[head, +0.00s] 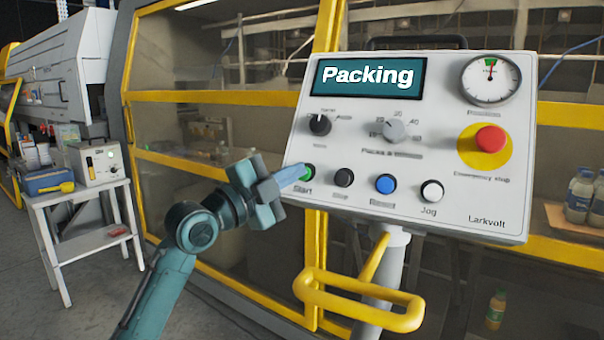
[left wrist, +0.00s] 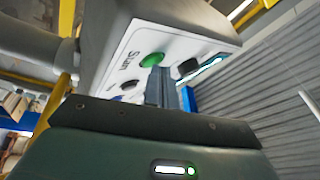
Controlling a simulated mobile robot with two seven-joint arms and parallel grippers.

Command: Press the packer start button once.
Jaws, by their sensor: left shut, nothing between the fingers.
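The green start button (head: 308,171) is at the lower left of the white control panel (head: 450,120), above the word "Start". My left gripper (head: 297,173) is shut and empty, its fingertips at the button's left edge and partly covering it in the head view. In the left wrist view the shut fingers (left wrist: 160,74) point at the green button (left wrist: 152,60) and overlap its lower edge. I cannot tell whether they touch it. The panel's display (head: 366,76) reads "Packing". My right gripper is not in view.
Beside the start button are a black button (head: 344,177), a blue button (head: 386,184) and a white Jog button (head: 432,191). A red emergency stop (head: 490,139) sits at the right. A yellow rail (head: 360,310) juts out below the panel. A white cart (head: 90,240) stands at left.

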